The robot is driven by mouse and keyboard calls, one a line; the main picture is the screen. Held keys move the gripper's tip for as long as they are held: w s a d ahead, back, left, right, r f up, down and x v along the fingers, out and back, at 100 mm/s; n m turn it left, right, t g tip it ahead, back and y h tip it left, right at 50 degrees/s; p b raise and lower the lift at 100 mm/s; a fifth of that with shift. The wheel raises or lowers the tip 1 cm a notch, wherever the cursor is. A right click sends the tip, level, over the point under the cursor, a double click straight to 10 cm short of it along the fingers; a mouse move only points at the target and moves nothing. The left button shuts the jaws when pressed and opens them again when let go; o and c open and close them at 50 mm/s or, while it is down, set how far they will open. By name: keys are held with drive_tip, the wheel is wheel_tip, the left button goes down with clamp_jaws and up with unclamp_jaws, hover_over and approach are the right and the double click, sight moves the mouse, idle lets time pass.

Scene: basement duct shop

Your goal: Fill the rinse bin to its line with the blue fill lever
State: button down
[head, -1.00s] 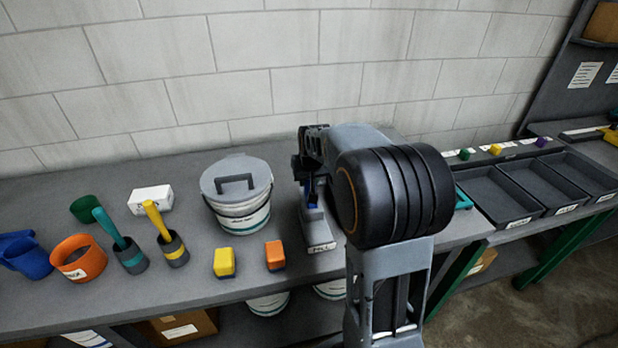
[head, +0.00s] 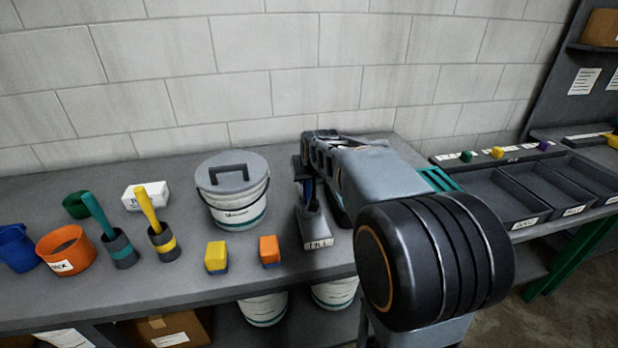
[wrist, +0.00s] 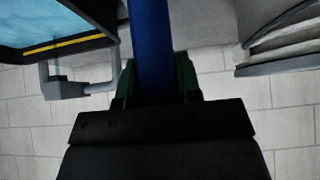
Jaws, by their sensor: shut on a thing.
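The blue fill lever (wrist: 150,45) stands in the middle of the wrist view, between the green-edged fingers of my gripper (wrist: 156,82), which is shut on it. In the head view, a little of the lever's blue (head: 309,190) shows above a grey labelled base (head: 316,228); my arm covers much of my gripper there. The rinse bin (wrist: 108,20) is at the upper left of the wrist view, with blue water (wrist: 30,22) and a yellow line (wrist: 65,44) inside. The water's edge looks close to the line; the exact gap is unclear. My arm hides the bin in the head view.
A lidded white bucket (head: 238,208) stands left of the lever base. Yellow (head: 216,256) and orange (head: 269,250) blocks sit in front of it. An orange cup (head: 66,250) and other cups are farther left. Dark trays (head: 495,198) lie right. A grey spout (wrist: 70,88) is beside the bin.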

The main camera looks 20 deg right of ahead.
drive_tip(key=c, duration=1)
unclamp_jaws()
drive_tip(key=shift+s+r, duration=0.1)
drive_tip(key=shift+s, duration=0.05)
drive_tip(key=shift+o, duration=1)
drive_tip(key=v, duration=1.3)
drive_tip(key=shift+s+r, duration=0.25)
drive_tip(key=shift+s, duration=0.05)
